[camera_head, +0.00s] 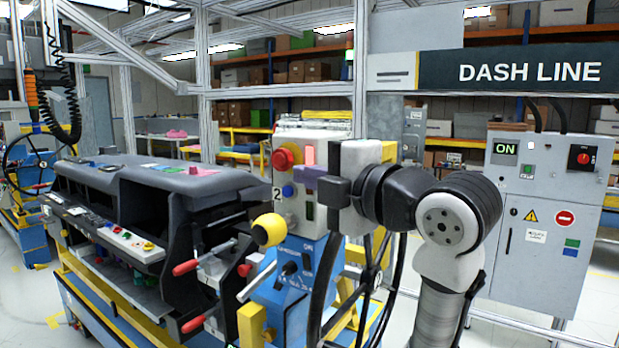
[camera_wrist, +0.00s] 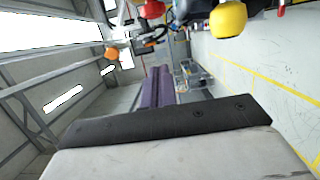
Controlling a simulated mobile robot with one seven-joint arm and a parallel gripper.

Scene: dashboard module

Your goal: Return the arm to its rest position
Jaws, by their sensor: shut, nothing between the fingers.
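My arm (camera_head: 447,222) rises at the right of the head view and bends left at its dark upper joints. My gripper (camera_head: 306,178) points left, in front of the white control box (camera_head: 290,140) with its red and blue buttons. Its purple fingers are closed together, with nothing seen between them. They also show in the wrist view (camera_wrist: 158,88) beyond the dark palm bar. I cannot tell how far the fingertips stand from the box. The gripper and wrist hide part of the box's right side.
A yellow ball knob (camera_head: 268,230) on a lever stands just below the gripper, with a black handwheel (camera_head: 324,290) beside it. The dark dashboard module (camera_head: 160,180) lies at left on a blue and yellow frame. A grey electrical cabinet (camera_head: 545,240) stands at right.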

